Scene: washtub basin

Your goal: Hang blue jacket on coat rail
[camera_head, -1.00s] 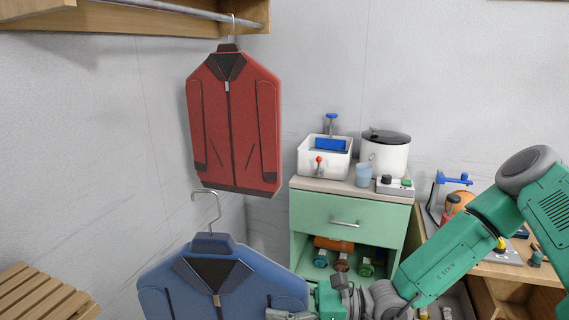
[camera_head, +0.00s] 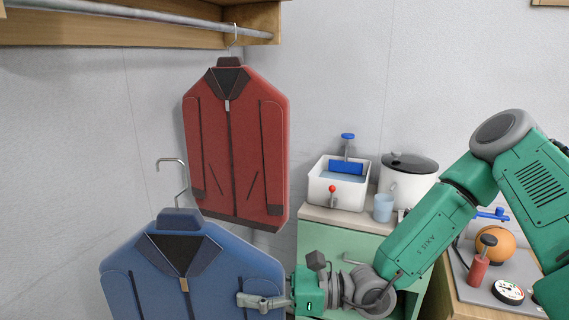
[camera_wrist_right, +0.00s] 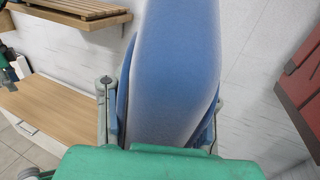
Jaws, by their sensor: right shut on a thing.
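The blue jacket (camera_head: 215,262) is on a hanger at the lower left of the head view, its lower part cut off by the frame. Its metal hook (camera_head: 172,163) rises free above the collar, below the rail. The coat rail (camera_head: 130,20) runs along the top left under a wooden shelf. My right gripper (camera_head: 262,302) is shut on the jacket's right-hand side. In the right wrist view the blue jacket (camera_wrist_right: 172,75) stands between the fingers.
A red jacket (camera_head: 235,150) hangs from the rail's right end, just behind the blue one. A green cabinet (camera_head: 345,242) carries a white basin (camera_head: 338,190) and a white pot (camera_head: 405,185). The rail left of the red jacket is clear.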

